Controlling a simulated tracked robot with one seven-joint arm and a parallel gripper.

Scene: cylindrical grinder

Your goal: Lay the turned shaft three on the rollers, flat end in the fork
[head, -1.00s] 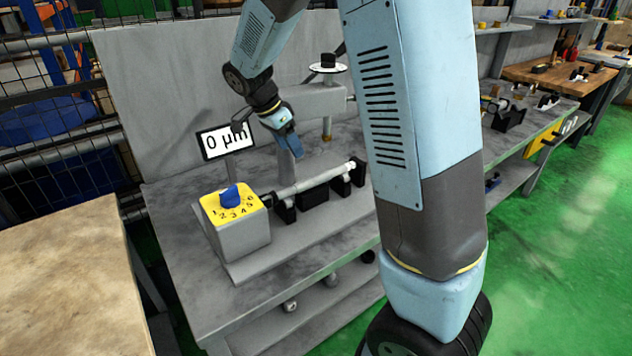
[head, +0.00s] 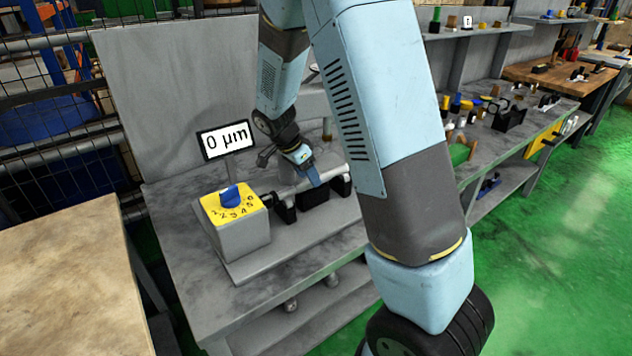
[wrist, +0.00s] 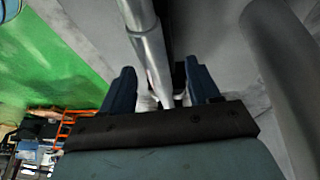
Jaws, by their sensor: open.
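The turned shaft (head: 287,190), a light grey stepped bar, lies along the black roller supports (head: 285,211) on the bench fixture. Its left end is close to the black fork (head: 268,199) beside the yellow-topped box; I cannot tell whether the flat sits inside the fork. My gripper (head: 314,180) is down at the middle of the shaft, hiding part of it. In the wrist view my gripper (wrist: 161,85) is open, with the shaft (wrist: 150,48) running between its two blue fingers. Gaps show beside the shaft there.
The box with a blue numbered dial (head: 230,196) stands at the fixture's left end. A display (head: 226,141) reading 0 µm stands behind. A grey measuring stand is partly hidden behind my arm. The bench front (head: 195,305) is clear.

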